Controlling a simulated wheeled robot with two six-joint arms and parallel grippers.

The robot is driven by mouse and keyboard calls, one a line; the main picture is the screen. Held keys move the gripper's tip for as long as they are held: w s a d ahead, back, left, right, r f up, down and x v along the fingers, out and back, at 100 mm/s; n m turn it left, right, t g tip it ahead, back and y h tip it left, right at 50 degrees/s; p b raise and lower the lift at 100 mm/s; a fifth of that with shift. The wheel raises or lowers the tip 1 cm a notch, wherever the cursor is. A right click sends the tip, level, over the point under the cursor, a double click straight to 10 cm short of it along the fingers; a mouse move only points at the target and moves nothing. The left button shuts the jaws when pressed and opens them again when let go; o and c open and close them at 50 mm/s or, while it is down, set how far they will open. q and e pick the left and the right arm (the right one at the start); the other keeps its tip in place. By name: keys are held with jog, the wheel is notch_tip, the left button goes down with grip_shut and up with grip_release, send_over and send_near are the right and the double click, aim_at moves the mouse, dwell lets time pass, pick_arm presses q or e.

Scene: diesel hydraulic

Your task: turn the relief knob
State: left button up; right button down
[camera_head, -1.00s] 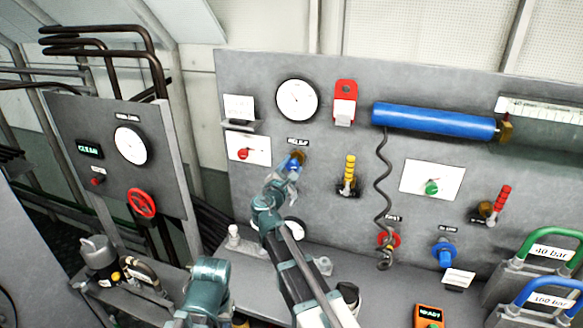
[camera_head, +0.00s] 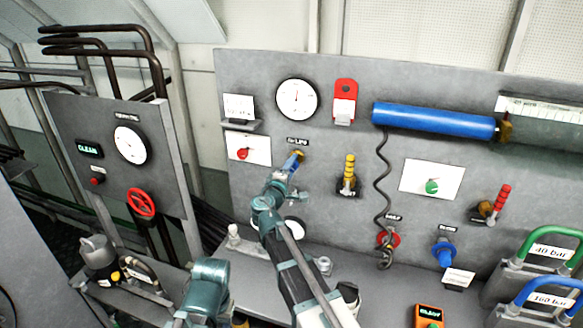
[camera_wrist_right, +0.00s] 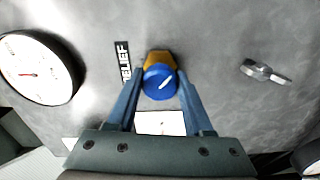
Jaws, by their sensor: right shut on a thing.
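The relief knob (camera_wrist_right: 160,82) is a blue round knob with a white line on its face and a yellow-brass collar behind it, on the grey panel beside the RELIEF label (camera_wrist_right: 122,62). In the wrist view the white line slants to the upper right. My right gripper (camera_wrist_right: 161,88) has a blue finger on each side of the knob and is shut on it. In the head view the right gripper (camera_head: 291,167) reaches up to the panel and mostly covers the knob. My left gripper is not in view.
A round white gauge (camera_head: 297,100) is above the knob. A red knob on a white plate (camera_head: 244,153) is to its left, and a yellow-handled lever (camera_head: 349,174) to its right. A coiled black cable (camera_head: 383,190) hangs further right.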

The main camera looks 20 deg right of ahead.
jog(key=shift+f+m, duration=0.1)
jog(key=shift+m, duration=1.2)
jog(key=shift+s+m, duration=0.1)
jog(key=shift+m, duration=0.2)
jog(key=shift+c, duration=1.4)
grip_release()
jog(key=v, duration=1.3)
jog(key=shift+s+a, duration=0.3)
jog(key=shift+d, duration=0.1)
